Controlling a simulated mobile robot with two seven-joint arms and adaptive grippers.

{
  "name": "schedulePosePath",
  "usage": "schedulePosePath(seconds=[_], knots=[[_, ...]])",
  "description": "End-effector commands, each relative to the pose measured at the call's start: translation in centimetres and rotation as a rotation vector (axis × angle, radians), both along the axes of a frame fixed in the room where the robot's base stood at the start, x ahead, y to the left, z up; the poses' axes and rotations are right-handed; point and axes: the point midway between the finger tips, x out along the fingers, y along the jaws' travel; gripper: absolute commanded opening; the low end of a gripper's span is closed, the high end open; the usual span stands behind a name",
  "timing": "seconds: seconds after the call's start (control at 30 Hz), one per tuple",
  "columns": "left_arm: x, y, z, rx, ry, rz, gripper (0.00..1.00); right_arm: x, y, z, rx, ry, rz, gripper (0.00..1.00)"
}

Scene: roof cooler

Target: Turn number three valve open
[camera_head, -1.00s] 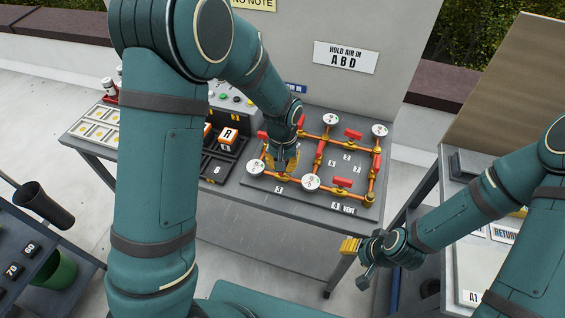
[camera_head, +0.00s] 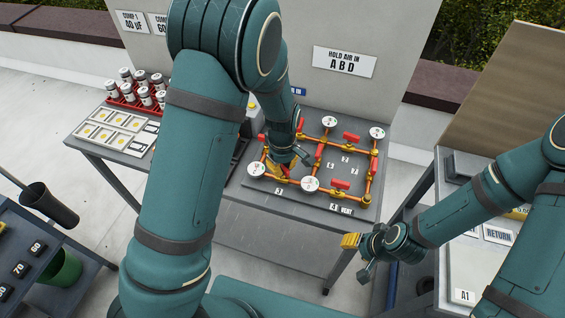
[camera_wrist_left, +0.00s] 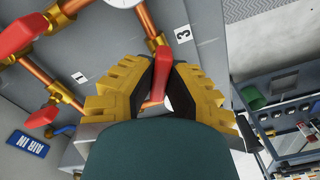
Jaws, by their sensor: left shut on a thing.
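The valve board (camera_head: 240,180) on the table carries orange pipes, red valve handles and white round gauges. The label 3 (camera_head: 279,191) sits at its front edge; it also shows in the left wrist view (camera_wrist_left: 183,34). My left gripper (camera_head: 278,170) is low over the pipe behind that label. In the left wrist view its yellow fingers (camera_wrist_left: 156,85) are shut around a red handle (camera_wrist_left: 158,68) beside label 3. The fingers hide part of this handle and its valve body. My right gripper (camera_head: 358,255) is apart from the board, at the front right; its jaw opening is unclear.
A red rack (camera_head: 130,100) of jars and a white tray (camera_head: 115,130) stand at the table's left. Another red handle (camera_head: 341,185) is near label 4. A right-hand bench (camera_head: 460,270) stands beside my right arm.

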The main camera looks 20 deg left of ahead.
Motion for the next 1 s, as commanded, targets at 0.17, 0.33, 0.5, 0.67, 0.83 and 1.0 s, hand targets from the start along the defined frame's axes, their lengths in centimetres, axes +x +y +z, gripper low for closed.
schedulePosePath(seconds=[0.17, 0.33, 0.5, 0.67, 0.83, 1.0], knots=[[-0.2, 0.0, 0.0, 0.002, 0.005, 0.14, 0.0, 0.0, 0.0, 1.2, 0.002, 0.0, 0.0, 0.47], [-0.2, 0.0, 0.0, 0.001, 0.005, 0.245, 0.0, 0.0, -0.1, 2.0, 0.004, -0.001, 0.001, 0.47], [-0.2, 0.0, -0.1, 0.002, 0.005, 0.314, 0.0, -0.1, -0.1, 2.4, 0.004, -0.001, 0.001, 0.47], [-0.1, 0.0, -0.1, 0.001, 0.004, 0.349, 0.0, -0.1, -0.1, 2.6, 0.005, 0.0, 0.001, 0.47], [-0.1, 0.0, -0.1, 0.0, 0.004, 0.362, 0.0, -0.1, -0.1, 2.7, 0.005, 0.0, 0.001, 0.47], [-0.2, 0.0, -0.1, 0.0, 0.004, 0.363, 0.0, -0.1, -0.1, 2.7, 0.005, 0.0, 0.001, 0.47]])
